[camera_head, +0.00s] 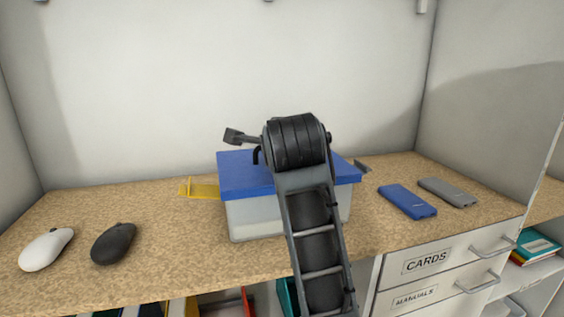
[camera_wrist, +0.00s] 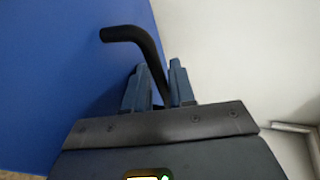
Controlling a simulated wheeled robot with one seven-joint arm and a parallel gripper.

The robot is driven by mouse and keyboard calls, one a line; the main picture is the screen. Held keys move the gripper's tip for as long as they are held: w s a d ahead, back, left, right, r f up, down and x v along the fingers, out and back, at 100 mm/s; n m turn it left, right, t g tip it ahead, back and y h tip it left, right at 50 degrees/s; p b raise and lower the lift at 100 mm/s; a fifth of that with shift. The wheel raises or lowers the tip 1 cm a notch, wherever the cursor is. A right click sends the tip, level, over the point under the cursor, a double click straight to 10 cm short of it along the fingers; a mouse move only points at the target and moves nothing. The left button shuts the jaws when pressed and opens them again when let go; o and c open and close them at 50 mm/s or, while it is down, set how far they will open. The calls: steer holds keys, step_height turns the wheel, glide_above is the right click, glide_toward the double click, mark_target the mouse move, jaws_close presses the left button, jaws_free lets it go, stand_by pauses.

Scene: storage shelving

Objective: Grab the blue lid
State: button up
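The blue lid (camera_head: 243,178) lies flat on a translucent whitish box (camera_head: 258,218) on the worktop, behind my arm. It fills the left of the wrist view (camera_wrist: 50,70). A black bent handle (camera_wrist: 130,35) shows there in front of the lid; a small part of it appears in the head view (camera_head: 256,156). My gripper (camera_wrist: 160,75) has its two blue-grey fingers on either side of the handle's lower part. The gap is narrow, and I cannot tell whether they press on the handle. My arm hides the fingers and part of the lid in the head view.
A white mouse (camera_head: 46,249) and a black mouse (camera_head: 113,243) lie at left. A yellow object (camera_head: 204,189) is beside the box. A blue slab (camera_head: 407,201) and a grey one (camera_head: 447,191) lie at right. Drawers (camera_head: 437,264) are below. White walls close the back and sides.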

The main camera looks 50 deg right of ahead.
steer(key=shift+c, duration=0.5)
jaws_close()
steer(key=shift+r, duration=0.1)
